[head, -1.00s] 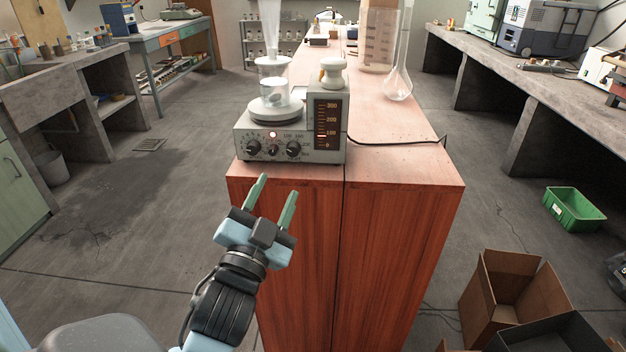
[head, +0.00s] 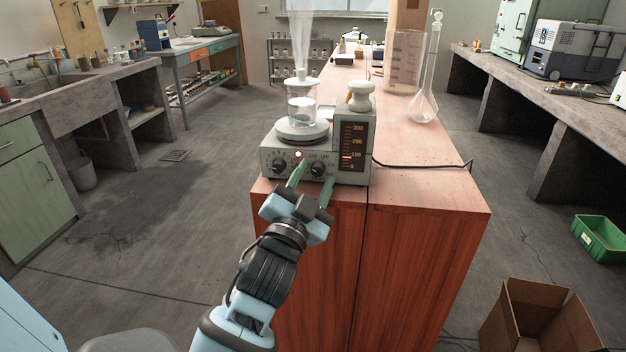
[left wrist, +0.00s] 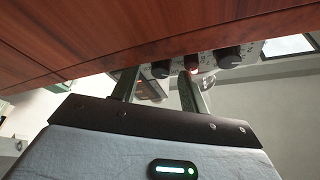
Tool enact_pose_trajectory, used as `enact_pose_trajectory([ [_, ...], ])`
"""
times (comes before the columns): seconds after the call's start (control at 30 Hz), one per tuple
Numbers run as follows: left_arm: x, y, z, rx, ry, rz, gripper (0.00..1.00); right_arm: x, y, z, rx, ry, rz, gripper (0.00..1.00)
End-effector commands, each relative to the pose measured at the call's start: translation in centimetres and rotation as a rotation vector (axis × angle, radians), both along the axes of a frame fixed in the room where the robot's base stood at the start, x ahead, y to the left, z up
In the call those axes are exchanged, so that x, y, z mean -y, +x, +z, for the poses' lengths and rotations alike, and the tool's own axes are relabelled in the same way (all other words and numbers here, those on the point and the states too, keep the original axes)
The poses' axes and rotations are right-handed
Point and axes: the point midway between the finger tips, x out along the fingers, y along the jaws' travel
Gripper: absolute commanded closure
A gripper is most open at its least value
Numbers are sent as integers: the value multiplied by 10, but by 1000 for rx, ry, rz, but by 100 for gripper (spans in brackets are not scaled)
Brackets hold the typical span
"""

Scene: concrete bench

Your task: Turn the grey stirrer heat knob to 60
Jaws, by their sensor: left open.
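The grey stirrer (head: 345,176) stands at the near end of the wooden bench, its front panel facing me. Its right knob (head: 317,169), with printed numbers around it, looks like the heat knob; the pointer is too small to read. A left knob (head: 280,165) also shows. Knobs show in the left wrist view too, one dark knob (left wrist: 229,57) clearly. My left gripper (head: 312,182) is open and empty, in front of the panel, its green fingers pointing at it. One finger covers the panel's middle. I cannot tell whether the fingers touch. My right gripper is out of view.
A beaker (head: 302,108) stands on the stirrer's round plate (head: 302,131), and a white-topped bottle (head: 360,97) sits on its upright display block. A black cable (head: 425,166) runs right over the bench (head: 445,200). A glass flask (head: 424,104) stands farther back.

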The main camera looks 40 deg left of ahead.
Motion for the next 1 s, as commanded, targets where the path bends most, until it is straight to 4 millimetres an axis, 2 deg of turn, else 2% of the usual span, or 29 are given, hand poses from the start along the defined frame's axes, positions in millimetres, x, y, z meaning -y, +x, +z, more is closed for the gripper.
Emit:
enact_pose_trajectory([
  [0.23,0,1,0,0,0,0,56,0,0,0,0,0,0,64],
  [0.57,0,0,0,0,0,0,99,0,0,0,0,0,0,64],
  [0.77,0,1,0,14,-28,0,100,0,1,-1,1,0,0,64],
  [1.0,1,2,-1,94,-159,1,100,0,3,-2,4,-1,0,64],
])
